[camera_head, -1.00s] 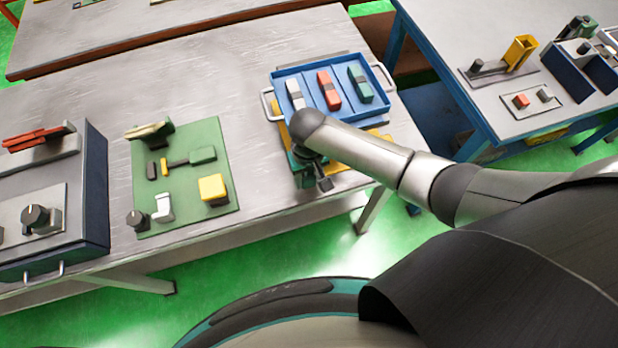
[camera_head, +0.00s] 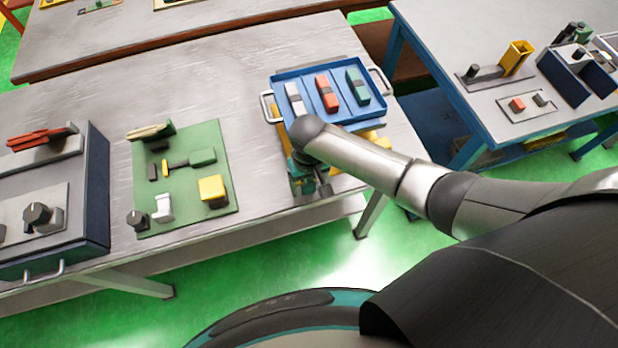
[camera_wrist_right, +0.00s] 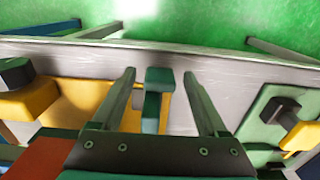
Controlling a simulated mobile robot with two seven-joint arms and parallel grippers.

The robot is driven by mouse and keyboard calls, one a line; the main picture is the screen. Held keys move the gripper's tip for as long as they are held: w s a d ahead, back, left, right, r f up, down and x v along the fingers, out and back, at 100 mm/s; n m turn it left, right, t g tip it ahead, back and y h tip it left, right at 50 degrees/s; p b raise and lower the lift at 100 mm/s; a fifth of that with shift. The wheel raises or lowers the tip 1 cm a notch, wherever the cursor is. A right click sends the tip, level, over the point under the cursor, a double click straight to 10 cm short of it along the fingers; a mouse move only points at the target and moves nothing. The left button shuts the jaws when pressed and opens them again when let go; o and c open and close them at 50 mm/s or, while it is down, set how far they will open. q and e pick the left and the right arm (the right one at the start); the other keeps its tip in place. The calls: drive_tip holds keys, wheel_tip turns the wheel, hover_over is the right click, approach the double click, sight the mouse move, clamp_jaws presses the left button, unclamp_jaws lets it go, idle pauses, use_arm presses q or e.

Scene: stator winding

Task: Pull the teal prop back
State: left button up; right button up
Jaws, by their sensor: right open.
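The teal prop (camera_wrist_right: 160,78) shows in the right wrist view as a small block on a narrow stem. It stands between the two fingers of my right gripper (camera_wrist_right: 160,88), with a visible space on each side. The gripper is open and holds nothing. In the head view my right gripper (camera_head: 312,182) is low at the front edge of the bench, just in front of the blue tray (camera_head: 278,88). There my own wrist hides most of the prop. My left gripper is in neither view.
The blue tray holds white, red and green blocks. A yellow part (camera_wrist_right: 85,100) lies beside the prop. A green mat (camera_head: 185,215) with several small parts lies to the left, beside a dark blue box (camera_head: 97,180). Bare bench top lies between mat and tray.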

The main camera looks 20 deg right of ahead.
sight(309, 185)
wheel_tip(309, 185, up, 15)
drive_tip(key=p, duration=0.2)
idle(0.3)
idle(0.4)
